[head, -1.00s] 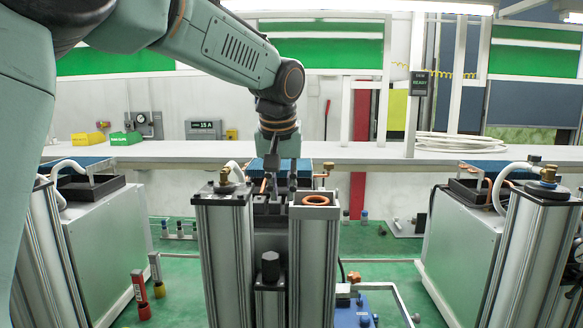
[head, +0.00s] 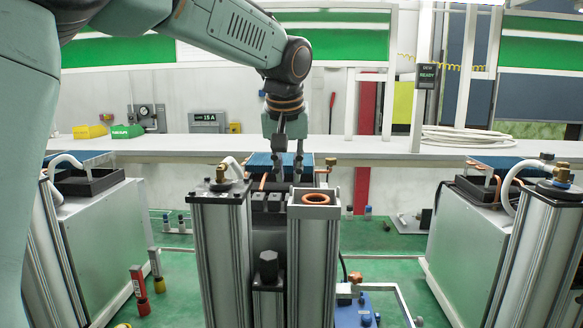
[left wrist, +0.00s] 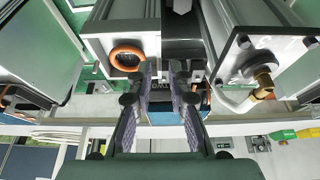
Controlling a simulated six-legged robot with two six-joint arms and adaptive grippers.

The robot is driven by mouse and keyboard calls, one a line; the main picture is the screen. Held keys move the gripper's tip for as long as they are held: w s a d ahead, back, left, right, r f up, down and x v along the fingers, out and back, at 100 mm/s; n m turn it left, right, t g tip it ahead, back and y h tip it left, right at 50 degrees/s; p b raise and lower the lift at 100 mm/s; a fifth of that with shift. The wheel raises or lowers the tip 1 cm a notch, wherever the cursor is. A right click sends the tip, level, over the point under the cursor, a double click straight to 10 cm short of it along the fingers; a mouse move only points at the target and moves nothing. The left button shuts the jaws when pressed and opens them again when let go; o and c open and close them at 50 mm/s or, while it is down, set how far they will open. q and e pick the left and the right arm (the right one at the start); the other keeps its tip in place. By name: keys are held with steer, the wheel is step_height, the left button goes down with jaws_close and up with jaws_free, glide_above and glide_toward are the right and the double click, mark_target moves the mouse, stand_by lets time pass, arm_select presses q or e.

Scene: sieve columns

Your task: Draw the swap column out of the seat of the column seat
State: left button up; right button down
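The central station has two tall grey metal columns. The right one (head: 312,260) has an orange ring (head: 315,198) in its open top. The left one (head: 222,260) has a black cap with a brass fitting and a pale hose. I cannot tell for sure which is the swap column; the seat at the column feet is not clear. My left gripper (head: 288,168) points down behind and above the column tops, between them, empty. Its fingers show a gap in the left wrist view (left wrist: 162,75), with the orange ring (left wrist: 127,58) beside them, apart. My right gripper is not in view.
A short black knob (head: 269,268) stands between the columns. Similar stations stand left (head: 110,240) and right (head: 470,240). A blue block (head: 265,162) lies behind the columns. Small red and dark vials (head: 140,290) stand on the green floor. A white shelf (head: 380,150) runs behind.

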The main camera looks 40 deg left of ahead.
mark_target(290, 199)
arm_select(q)
steer(key=shift+w+d+f, duration=0.15)
steer(key=shift+w+f, duration=0.1)
steer(key=shift+f, duration=0.25)
steer(key=x, duration=0.4)
steer(key=p+x, duration=0.1)
steer(key=x, duration=0.1)
steer(key=shift+s+a+f, duration=0.1)
steer(key=shift+a+f, duration=0.1)
steer(key=shift+a, duration=0.15)
steer(key=shift+f, duration=0.15)
steer(key=shift+d, duration=0.3)
steer(key=shift+a, duration=0.25)
jaws_close()
steer(key=shift+d, duration=0.2)
steer(key=shift+a, duration=0.15)
